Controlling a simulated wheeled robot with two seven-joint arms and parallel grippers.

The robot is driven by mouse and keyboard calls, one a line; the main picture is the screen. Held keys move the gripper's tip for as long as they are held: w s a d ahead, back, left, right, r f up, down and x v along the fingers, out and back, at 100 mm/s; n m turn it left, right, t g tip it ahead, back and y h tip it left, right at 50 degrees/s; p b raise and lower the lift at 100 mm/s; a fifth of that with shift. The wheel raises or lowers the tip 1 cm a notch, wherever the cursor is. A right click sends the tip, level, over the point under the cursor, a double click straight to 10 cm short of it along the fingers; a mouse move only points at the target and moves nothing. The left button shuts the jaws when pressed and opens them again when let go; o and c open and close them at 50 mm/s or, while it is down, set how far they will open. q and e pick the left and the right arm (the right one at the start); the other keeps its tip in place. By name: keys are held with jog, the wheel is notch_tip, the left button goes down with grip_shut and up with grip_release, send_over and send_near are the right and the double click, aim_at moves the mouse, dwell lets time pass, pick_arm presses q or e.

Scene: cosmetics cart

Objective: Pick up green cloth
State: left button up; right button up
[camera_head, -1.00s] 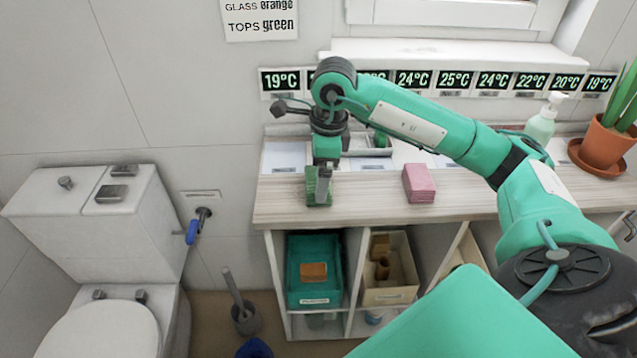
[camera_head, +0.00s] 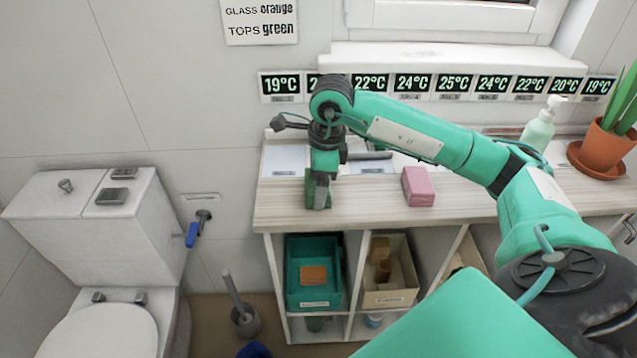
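My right arm reaches in from the right, and its gripper (camera_head: 318,193) points down at the left part of the wooden counter (camera_head: 285,210). The grey fingers are at or just above the counter's surface. A small dark green patch shows beside the fingers; I cannot tell whether it is the green cloth or part of the gripper. No separate green cloth is clearly seen, and the gripper hides the spot under it. A pink block, likely a folded cloth or sponge (camera_head: 418,186), lies to the right of the gripper. My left gripper is not in view.
A teal bin (camera_head: 315,268) holding a brown block and a beige bin (camera_head: 389,289) sit on the shelf below. A soap bottle (camera_head: 538,130) and a potted plant (camera_head: 604,147) stand at the right. A toilet (camera_head: 105,235) is at the left.

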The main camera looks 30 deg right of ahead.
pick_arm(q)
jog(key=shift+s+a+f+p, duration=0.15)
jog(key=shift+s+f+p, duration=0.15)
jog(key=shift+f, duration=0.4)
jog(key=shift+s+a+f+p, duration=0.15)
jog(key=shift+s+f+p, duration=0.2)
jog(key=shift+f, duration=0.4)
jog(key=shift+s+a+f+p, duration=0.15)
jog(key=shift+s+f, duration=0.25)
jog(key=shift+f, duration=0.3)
pick_arm(e)
notch_tip(320, 180, up, 20)
jog(key=shift+f, duration=0.1)
